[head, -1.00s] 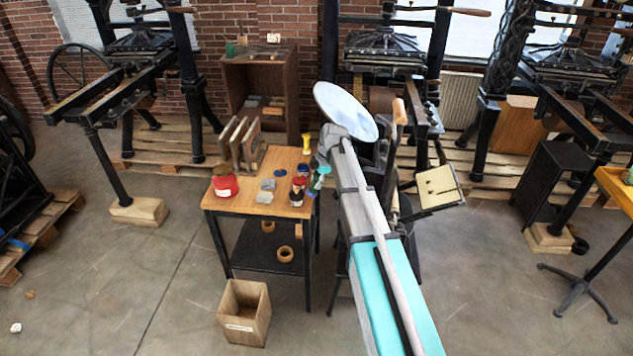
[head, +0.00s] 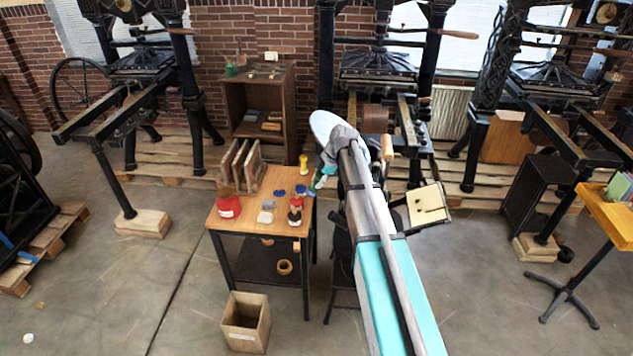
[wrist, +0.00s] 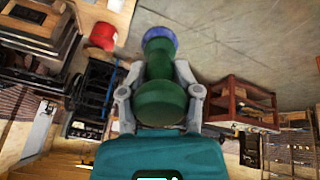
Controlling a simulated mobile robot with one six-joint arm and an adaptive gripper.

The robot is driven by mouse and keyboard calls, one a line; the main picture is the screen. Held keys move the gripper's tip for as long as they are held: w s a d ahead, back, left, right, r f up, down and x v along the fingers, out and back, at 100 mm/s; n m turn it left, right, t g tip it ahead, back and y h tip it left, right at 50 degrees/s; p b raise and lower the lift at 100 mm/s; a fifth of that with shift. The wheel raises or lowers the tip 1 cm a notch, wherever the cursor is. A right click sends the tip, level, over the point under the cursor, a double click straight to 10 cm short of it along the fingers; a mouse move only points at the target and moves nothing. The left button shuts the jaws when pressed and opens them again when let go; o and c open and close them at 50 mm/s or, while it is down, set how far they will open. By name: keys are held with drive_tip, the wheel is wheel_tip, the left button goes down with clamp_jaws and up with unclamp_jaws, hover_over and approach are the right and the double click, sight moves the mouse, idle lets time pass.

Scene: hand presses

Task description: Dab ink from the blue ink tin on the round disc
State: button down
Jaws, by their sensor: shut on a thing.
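My gripper (wrist: 158,74) is shut on a green dabber (wrist: 160,102) with a blue-violet end (wrist: 159,36), which points away from my wrist. In the head view my gripper (head: 319,181) is small, beside the right edge of the wooden table. Two small blue round things lie there: one (head: 279,192) near the table's middle and one (head: 301,189) close to the dabber. I cannot tell which is the blue ink tin. The pale round disc (head: 322,122) stands behind my arm on the press at the back; my arm hides much of it.
The table (head: 243,223) also holds a red pot (head: 228,204), a red-and-black container (head: 296,211), grey pieces, a yellow object (head: 303,165) and upright wooden frames (head: 239,163). A wooden bin (head: 245,321) stands in front. Black presses line the brick wall.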

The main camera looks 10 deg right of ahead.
drive_tip(key=shift+y, duration=0.5)
drive_tip(key=r+p, duration=0.2)
drive_tip(key=r, duration=0.1)
drive_tip(key=r+p, duration=0.3)
drive_tip(key=d+r+p, duration=0.1)
drive_tip(key=r+p, duration=0.2)
drive_tip(key=r, duration=0.1)
drive_tip(key=shift+s+d, duration=0.1)
drive_tip(key=shift+s, duration=0.1)
